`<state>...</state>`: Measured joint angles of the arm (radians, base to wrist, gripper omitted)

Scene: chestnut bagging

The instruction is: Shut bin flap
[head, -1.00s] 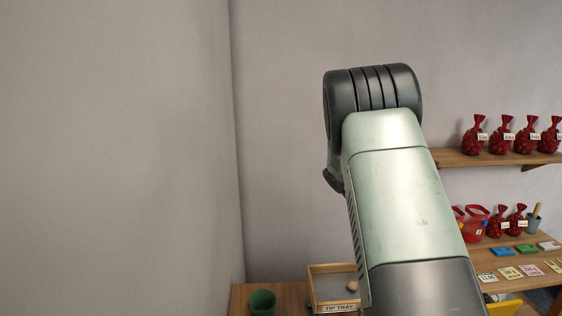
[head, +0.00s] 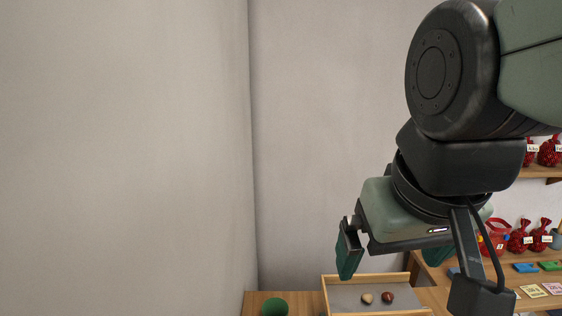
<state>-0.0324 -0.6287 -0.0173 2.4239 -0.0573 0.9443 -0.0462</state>
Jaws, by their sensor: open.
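No bin or bin flap can be made out in the head view. My gripper (head: 395,262) hangs right of centre, above the far part of a shallow wooden tray (head: 414,265). Its two green-tipped fingers are spread wide, with nothing seen between them. The right finger is partly hidden behind my wrist parts.
The tray holds a pale nut (head: 367,299) and a brown nut (head: 388,297). A green round object (head: 275,306) is cut off by the bottom edge. At right, a red bucket (head: 497,236), red bags (head: 518,237) and coloured blocks (head: 525,268) stand on a counter.

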